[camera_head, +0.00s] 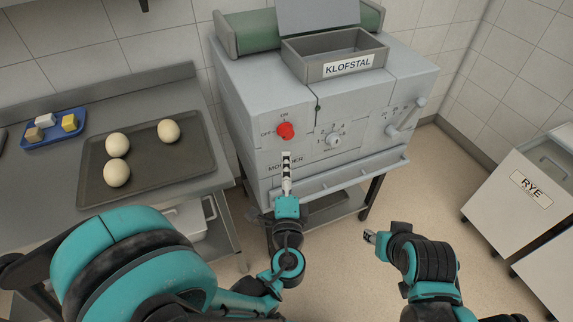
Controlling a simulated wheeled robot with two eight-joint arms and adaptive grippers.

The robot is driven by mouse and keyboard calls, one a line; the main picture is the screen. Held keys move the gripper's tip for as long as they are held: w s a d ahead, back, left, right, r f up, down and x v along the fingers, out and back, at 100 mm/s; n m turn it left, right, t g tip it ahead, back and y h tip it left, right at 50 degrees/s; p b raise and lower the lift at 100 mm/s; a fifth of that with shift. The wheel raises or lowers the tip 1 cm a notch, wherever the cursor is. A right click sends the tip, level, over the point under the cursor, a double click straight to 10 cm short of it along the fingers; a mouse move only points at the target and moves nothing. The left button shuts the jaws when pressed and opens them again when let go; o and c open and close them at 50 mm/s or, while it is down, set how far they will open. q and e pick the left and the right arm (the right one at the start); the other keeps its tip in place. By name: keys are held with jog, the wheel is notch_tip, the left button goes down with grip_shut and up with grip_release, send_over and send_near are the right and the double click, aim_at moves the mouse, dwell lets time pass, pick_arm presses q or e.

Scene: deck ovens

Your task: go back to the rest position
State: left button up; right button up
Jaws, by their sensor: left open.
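My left gripper (287,162) is in front of the grey machine (245,115), just below its red knob (285,131). Its fingers point up toward the knob, with no object seen in them. Whether they touch the machine front I cannot tell. My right gripper (368,237) is at the lower right over open floor, pointing left, apart from everything. Its fingers are small and partly seen, so its opening is unclear. The red knob sits between the OFF and ON labels.
A dark tray (150,178) with three dough balls lies on the steel counter (140,83) at left. A blue tray (70,140) with small blocks is behind it. A KLOFSTAL bin (300,67) tops the machine. A RYE bin (510,215) stands at right. Floor between is clear.

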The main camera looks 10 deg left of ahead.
dwell(0.3)
pick_arm(q)
jog(key=s+a+f+n+g+y, duration=0.1)
jog(key=s+a+f+n+g, duration=0.1)
jog(key=a+f+n+g, duration=0.25)
jog(key=s+a+f+n+g+y, duration=0.1)
jog(key=a+n+g, duration=0.2)
jog(key=a+n, duration=0.35)
jog(key=s+n+g+h, duration=0.3)
jog(key=s+n+h, duration=0.1)
jog(key=s, duration=0.5)
jog(key=shift+s+a+r+n+h, duration=0.15)
jog(key=shift+s+a+n+h, duration=0.2)
jog(key=shift+n, duration=0.35)
pick_arm(e)
jog(key=shift+c, duration=0.3)
